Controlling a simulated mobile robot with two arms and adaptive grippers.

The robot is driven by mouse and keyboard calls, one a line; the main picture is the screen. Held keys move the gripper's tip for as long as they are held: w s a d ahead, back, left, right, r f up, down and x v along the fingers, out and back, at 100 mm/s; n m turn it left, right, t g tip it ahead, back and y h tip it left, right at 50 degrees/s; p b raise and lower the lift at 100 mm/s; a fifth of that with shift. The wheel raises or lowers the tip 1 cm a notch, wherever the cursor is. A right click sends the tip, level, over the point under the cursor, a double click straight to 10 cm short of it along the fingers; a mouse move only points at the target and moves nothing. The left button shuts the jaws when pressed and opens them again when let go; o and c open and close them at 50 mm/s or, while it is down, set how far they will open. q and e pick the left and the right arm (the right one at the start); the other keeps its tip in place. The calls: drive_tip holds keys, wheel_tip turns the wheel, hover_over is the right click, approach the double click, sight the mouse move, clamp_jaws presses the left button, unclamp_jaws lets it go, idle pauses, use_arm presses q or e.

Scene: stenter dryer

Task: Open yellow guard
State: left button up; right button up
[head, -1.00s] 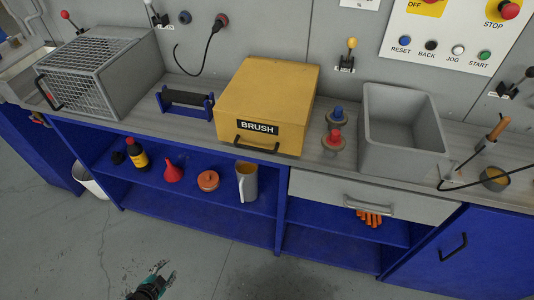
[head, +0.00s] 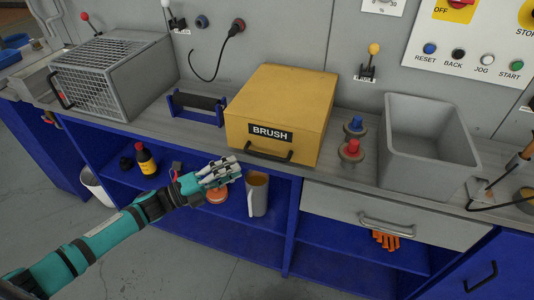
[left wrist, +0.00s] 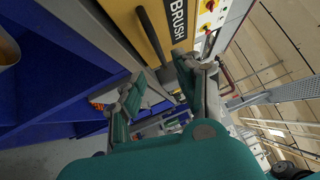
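The yellow guard (head: 280,100) is a box-shaped cover marked BRUSH, sitting closed on the grey bench top. Its black handle (head: 268,154) is low on the front face. My left gripper (head: 232,167) is in front of the bench, to the left of and slightly below the handle, not touching it. In the left wrist view my left gripper (left wrist: 160,88) has its two fingers apart with nothing between them. That view also shows the yellow guard (left wrist: 126,28) and its black handle (left wrist: 153,36) just beyond the fingers. My right gripper does not show.
A grey mesh guard (head: 110,75) and a black roller on blue brackets (head: 197,104) are to the left.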

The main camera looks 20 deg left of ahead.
sight(266, 157)
use_arm(q)
drive_tip(key=p+x, duration=0.1)
drive_tip(key=x, duration=0.9)
drive_tip(key=shift+w+d+f+p, duration=0.1)
drive_tip(key=shift+w+d+p, duration=0.1)
drive_tip(key=shift+p, duration=0.15)
drive_tip(key=shift+a, duration=0.1)
clamp_jaws()
drive_tip(key=shift+f, duration=0.1)
